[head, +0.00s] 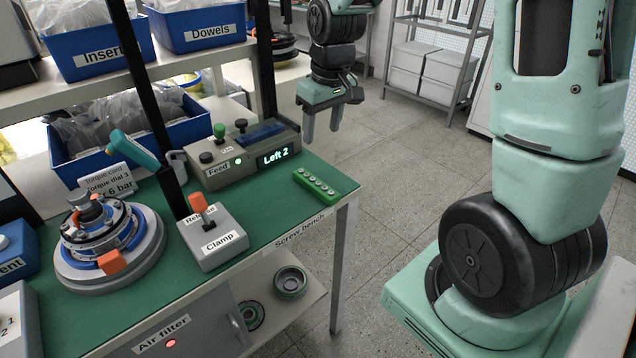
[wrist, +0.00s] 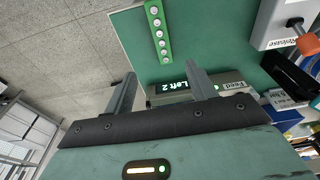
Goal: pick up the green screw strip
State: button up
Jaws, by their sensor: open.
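The green screw strip (head: 319,185), a short bar with a row of several silver screws, lies on the green bench top (head: 262,206) near its right edge, in front of the feeder box (head: 236,158) that reads "Left 2". In the wrist view the strip (wrist: 158,32) shows at the top, beyond the fingertips and between their lines. My gripper (head: 323,128) is open and empty, with its fingers pointing down, in the air behind the strip and apart from it. The gripper's two spread fingers (wrist: 166,82) also show in the wrist view.
A box with the Release/Clamp lever (head: 212,236) stands left of the strip. Further left is a round motor fixture (head: 108,243) with a teal screwdriver (head: 133,150) by it. Blue bins (head: 98,45) fill the shelves behind.

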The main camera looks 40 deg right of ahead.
send_over(316, 182)
jog(key=f, duration=0.9)
jog(key=shift+s+d+f, duration=0.1)
jog(key=shift+s+f, duration=0.1)
jog(key=shift+f, duration=0.05)
jog(key=shift+w+f+p, duration=0.2)
jog(key=shift+f+p, duration=0.2)
jog(key=shift+f, duration=2.45)
jog(key=shift+c, duration=0.3)
jog(key=c, duration=1)
